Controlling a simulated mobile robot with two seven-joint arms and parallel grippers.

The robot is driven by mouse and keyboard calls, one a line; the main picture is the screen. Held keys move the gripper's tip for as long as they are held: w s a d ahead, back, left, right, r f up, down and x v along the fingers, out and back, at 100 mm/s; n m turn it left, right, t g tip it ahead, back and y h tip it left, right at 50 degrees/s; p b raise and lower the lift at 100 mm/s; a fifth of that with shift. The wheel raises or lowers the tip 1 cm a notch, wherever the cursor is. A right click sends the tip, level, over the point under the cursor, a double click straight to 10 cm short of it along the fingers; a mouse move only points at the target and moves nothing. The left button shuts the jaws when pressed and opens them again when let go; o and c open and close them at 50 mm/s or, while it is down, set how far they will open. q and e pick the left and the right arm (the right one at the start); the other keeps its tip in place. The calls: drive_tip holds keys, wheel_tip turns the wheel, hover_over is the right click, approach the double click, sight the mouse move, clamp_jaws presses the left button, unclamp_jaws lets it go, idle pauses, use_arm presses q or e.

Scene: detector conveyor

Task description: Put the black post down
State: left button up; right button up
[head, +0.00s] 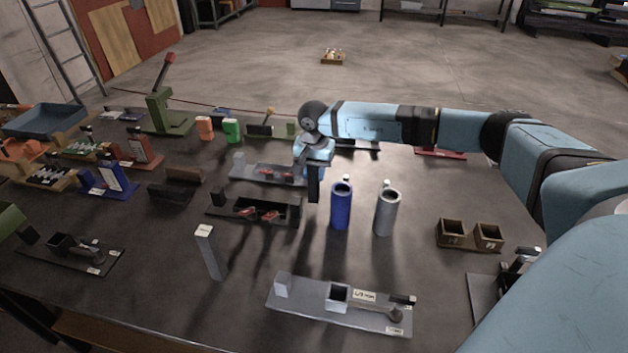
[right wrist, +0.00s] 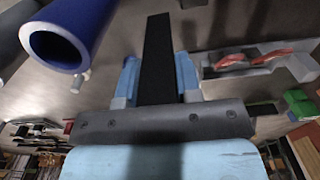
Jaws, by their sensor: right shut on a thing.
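The black post (head: 313,187) hangs upright below my right gripper (head: 313,164) in the head view, left of the blue tube. In the right wrist view the black post (right wrist: 157,60) stands between the two blue fingers of my right gripper (right wrist: 159,80), which is shut on it. Whether its lower end touches the table is not clear. My left gripper is not in view.
A blue tube (head: 340,207) and a grey tube (head: 386,213) stand just right of the post. A black fixture (head: 228,208) with red parts lies to its left. A grey post (head: 210,252) stands nearer the front. Bare table (head: 300,250) lies in front.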

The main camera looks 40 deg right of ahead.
sight(314, 181)
wheel_tip(314, 181, down, 3)
drive_tip(key=shift+f, duration=0.2)
drive_tip(key=shift+f, duration=0.2)
drive_tip(key=o, duration=1)
drive_tip(key=shift+r, duration=0.1)
drive_tip(key=shift+o, duration=0.2)
drive_tip(key=shift+r, duration=0.15)
wheel_tip(314, 181, up, 12)
drive_tip(key=shift+b, duration=0.55)
